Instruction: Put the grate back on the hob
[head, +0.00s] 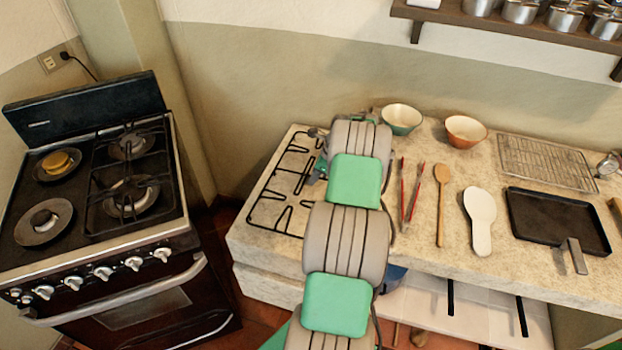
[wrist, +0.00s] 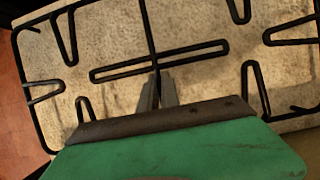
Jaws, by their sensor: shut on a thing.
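The black wire grate (head: 292,172) lies over the left end of the stone counter, partly hidden behind my arm in the head view. In the wrist view the grate (wrist: 148,28) fills the upper part, with its long middle bar running down to my fingers. My gripper (wrist: 159,88) is shut on that bar near the centre loop. The fingertips are hidden behind my arm in the head view. The hob (head: 78,190) is on the stove at the left. Its right half carries a grate (head: 125,187); its left half has bare burners.
A yellow round thing (head: 60,161) sits on the back left burner. The counter also holds two bowls (head: 402,119), red tongs (head: 412,197), a wooden spoon (head: 441,200), a white spoon rest (head: 480,215), a wire rack (head: 545,162) and a black pan (head: 555,220). A gap separates stove and counter.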

